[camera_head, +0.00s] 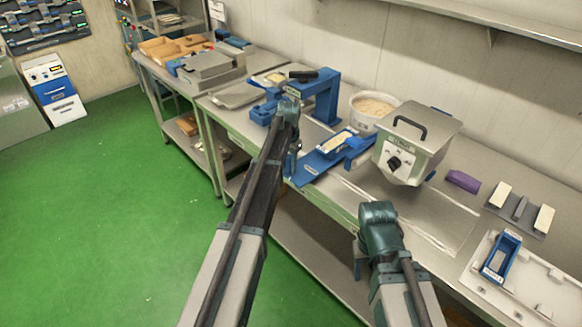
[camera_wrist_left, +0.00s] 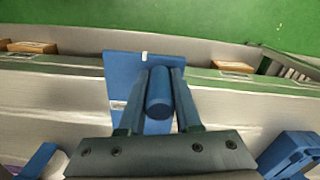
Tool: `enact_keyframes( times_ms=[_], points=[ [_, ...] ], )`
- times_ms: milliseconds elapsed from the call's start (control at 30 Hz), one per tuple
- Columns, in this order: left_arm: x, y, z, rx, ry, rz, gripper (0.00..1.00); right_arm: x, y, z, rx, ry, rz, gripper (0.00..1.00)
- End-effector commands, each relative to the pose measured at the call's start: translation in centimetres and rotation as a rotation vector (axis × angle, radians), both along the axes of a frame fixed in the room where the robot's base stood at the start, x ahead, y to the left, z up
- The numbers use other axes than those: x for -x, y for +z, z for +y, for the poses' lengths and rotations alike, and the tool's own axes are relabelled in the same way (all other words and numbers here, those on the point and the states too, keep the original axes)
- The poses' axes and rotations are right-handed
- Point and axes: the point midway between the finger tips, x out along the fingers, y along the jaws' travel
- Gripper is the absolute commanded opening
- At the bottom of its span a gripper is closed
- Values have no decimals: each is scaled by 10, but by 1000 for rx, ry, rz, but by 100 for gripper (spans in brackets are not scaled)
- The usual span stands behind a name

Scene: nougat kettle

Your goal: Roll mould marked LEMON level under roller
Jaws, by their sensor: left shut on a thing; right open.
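A blue plate (camera_head: 310,168) lies along the bench's front edge, with a mould of pale mass (camera_head: 338,142) at its far end. My left gripper (camera_head: 293,160) is at the plate's near end. In the left wrist view my left gripper (camera_wrist_left: 158,95) is shut on a blue cylindrical handle (camera_wrist_left: 159,90) above the blue plate (camera_wrist_left: 125,75). I cannot read LEMON on any mould.
A grey kettle (camera_head: 415,148) and a white tub of pale mass (camera_head: 373,106) stand behind. At right are a purple block (camera_head: 463,181), a white tray (camera_head: 540,290) and a blue mould (camera_head: 502,258). The bench before the kettle (camera_head: 430,210) is clear.

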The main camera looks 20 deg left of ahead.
Motion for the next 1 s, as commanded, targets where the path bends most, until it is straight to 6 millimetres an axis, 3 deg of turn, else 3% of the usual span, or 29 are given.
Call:
enact_keyframes(
  times_ms=[167, 200, 367, 767, 1000],
  points=[
    [0, 0, 0, -1, -1, -1, 0, 0, 0, 0, 0, 0, 0, 50],
    [0, 0, 0, -1, -1, -1, 36, 0, 0, 0, 0, 0, 0, 50],
    [0, 0, 0, 0, 0, 0, 62, 0, 0, 0, 0, 0, 0, 50],
    [0, 3, 0, 0, 0, 0, 62, 0, 3, 0, 0, 0, 0, 50],
    [0, 22, 0, 0, 0, 0, 62, 0, 22, 0, 0, 0, 0, 50]
  ],
)
